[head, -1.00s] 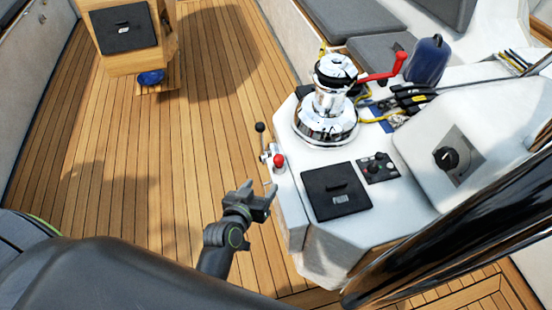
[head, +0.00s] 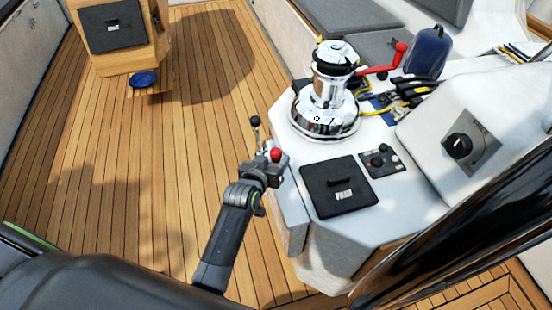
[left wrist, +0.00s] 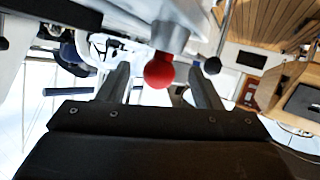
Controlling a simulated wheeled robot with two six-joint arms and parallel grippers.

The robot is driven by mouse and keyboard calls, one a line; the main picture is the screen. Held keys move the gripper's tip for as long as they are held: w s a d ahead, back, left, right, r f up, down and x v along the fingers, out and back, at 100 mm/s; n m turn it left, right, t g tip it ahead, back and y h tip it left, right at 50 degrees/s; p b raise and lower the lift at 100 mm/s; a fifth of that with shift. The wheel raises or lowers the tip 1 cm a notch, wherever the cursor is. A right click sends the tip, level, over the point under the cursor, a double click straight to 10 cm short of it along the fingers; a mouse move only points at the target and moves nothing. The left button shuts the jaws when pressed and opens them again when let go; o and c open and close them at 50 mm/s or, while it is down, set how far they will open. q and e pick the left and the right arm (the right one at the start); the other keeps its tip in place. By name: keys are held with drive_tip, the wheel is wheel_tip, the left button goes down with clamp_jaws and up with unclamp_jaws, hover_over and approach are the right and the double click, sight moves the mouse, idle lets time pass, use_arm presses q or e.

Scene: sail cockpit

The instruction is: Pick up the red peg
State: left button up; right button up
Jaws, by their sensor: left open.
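The red peg (head: 275,154) shows as a round red knob beside the white console. In the left wrist view the red peg (left wrist: 158,72) is a red ball on a short stem, between my two open fingers and close to their tips. I see a gap on each side of it, so the fingers do not grip it. My left gripper (head: 266,166) is at the console's left side, reaching up to the peg and hiding what is below it. My right gripper does not show.
A black-knobbed lever (head: 256,121) stands close to the peg; its dark ball (left wrist: 212,66) is just right of my fingers in the left wrist view. A chrome winch (head: 327,95) with a red handle (head: 385,62) and a black hatch (head: 342,186) are on the console.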

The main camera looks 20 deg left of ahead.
sight(274, 158)
use_arm(q)
drive_tip(key=b+x, duration=0.4)
drive_tip(key=shift+w+b, duration=0.35)
drive_tip(key=shift+w, duration=0.25)
drive_tip(key=shift+c, duration=1.7)
drive_tip(key=c, duration=0.7)
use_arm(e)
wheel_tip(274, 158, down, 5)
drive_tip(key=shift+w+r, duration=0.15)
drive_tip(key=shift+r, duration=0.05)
